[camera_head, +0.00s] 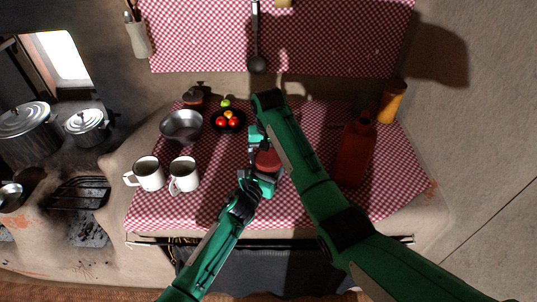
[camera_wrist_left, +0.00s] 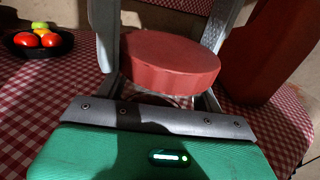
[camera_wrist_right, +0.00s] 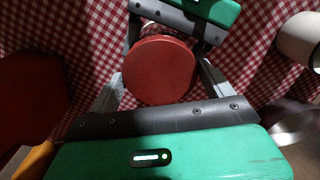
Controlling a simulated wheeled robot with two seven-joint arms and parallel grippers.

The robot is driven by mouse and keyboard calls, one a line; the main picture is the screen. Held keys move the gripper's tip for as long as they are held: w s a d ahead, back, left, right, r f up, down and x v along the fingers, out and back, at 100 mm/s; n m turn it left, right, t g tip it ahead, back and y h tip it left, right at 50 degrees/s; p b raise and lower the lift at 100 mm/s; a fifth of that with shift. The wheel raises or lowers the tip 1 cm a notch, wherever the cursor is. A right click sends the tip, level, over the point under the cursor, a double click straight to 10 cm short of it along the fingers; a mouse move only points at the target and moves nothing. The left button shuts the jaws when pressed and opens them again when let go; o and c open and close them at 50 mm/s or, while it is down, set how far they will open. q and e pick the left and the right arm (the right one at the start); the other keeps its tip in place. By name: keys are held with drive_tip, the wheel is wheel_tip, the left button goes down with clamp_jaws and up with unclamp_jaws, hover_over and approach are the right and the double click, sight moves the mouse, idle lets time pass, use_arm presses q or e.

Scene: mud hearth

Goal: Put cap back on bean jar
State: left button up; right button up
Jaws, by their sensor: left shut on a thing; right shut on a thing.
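The red cap (camera_head: 268,160) is between my two grippers over the table's middle. It also shows in the left wrist view (camera_wrist_left: 170,62) and, from above, in the right wrist view (camera_wrist_right: 160,70). My right gripper (camera_head: 259,142) is shut on the cap, with a finger on either side. My left gripper (camera_head: 262,178) is shut on the bean jar (camera_wrist_left: 155,96), just below the cap. Only a clear strip of the jar shows; the cap and grippers hide the rest. I cannot tell whether cap and jar touch.
A tall red bottle (camera_head: 356,152) and an orange canister (camera_head: 392,101) stand right of my right arm. Two white mugs (camera_head: 149,174), a metal bowl (camera_head: 182,126) and a dark fruit bowl (camera_head: 228,121) stand left. The checkered cloth (camera_head: 215,207) is clear at the front.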

drive_tip(key=o, duration=1)
drive_tip(key=shift+c, duration=0.2)
drive_tip(key=shift+r, duration=0.15)
drive_tip(key=shift+r, duration=2.15)
drive_tip(key=r+n, duration=0.1)
drive_tip(key=n, duration=0.2)
drive_tip(key=shift+w+r+n, duration=0.1)
drive_tip(key=shift+r+n, duration=0.3)
drive_tip(key=n, duration=0.1)
drive_tip(key=r+n, duration=0.1)
drive_tip(key=n, duration=0.2)
drive_tip(key=shift+r, duration=0.3)
drive_tip(key=shift+f, duration=4)
